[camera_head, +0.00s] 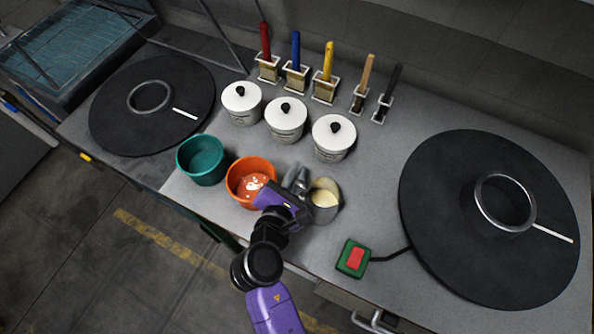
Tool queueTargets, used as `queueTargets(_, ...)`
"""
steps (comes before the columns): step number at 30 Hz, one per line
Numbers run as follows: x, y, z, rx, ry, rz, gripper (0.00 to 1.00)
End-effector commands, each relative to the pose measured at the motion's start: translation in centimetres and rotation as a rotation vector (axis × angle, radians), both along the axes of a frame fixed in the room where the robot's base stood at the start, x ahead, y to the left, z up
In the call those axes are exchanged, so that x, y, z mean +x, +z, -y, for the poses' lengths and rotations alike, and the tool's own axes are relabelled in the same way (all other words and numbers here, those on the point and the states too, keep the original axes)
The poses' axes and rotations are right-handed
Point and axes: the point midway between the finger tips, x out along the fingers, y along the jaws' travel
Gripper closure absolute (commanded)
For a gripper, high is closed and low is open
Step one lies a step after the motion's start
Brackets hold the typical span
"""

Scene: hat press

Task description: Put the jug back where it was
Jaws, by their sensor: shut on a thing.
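A grey metal jug (331,211) with pale cream liquid in it is on or just above the grey bench, right of the orange bowl. My gripper (300,190) reaches it from the left and is shut on it; the fingertips are partly hidden by the purple gripper body. The jug looks roughly upright. I cannot tell whether its base touches the bench. The orange bowl (238,186) holds whitish liquid splashes on an orange-red inside and stands close beside my gripper.
A teal bowl (202,161) stands left of the orange one. White lidded canisters (286,121) and upright brushes (296,67) stand behind. A red-and-green button box (352,258) lies front right, cabled to a black disc (450,220). Another black disc (120,120) is at left.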

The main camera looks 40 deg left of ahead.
Motion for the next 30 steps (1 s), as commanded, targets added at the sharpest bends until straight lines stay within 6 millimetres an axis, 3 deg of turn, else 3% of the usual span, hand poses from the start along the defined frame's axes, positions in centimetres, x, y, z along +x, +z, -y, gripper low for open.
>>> queueTargets(1,0.0,-0.1,0.0,0.0,-0.001,-0.002,1.0)
queueTargets(3,0.0,-0.2,0.1,-0.001,-0.002,-0.003,0.79)
queueTargets(5,0.0,-0.2,0.1,-0.001,-0.002,-0.003,0.7)
queueTargets(16,-0.8,0.1,0.4,-0.001,0.0,-0.002,0.7)
queueTargets(30,-8.5,2.9,3.5,0.0,0.001,-0.004,0.7)
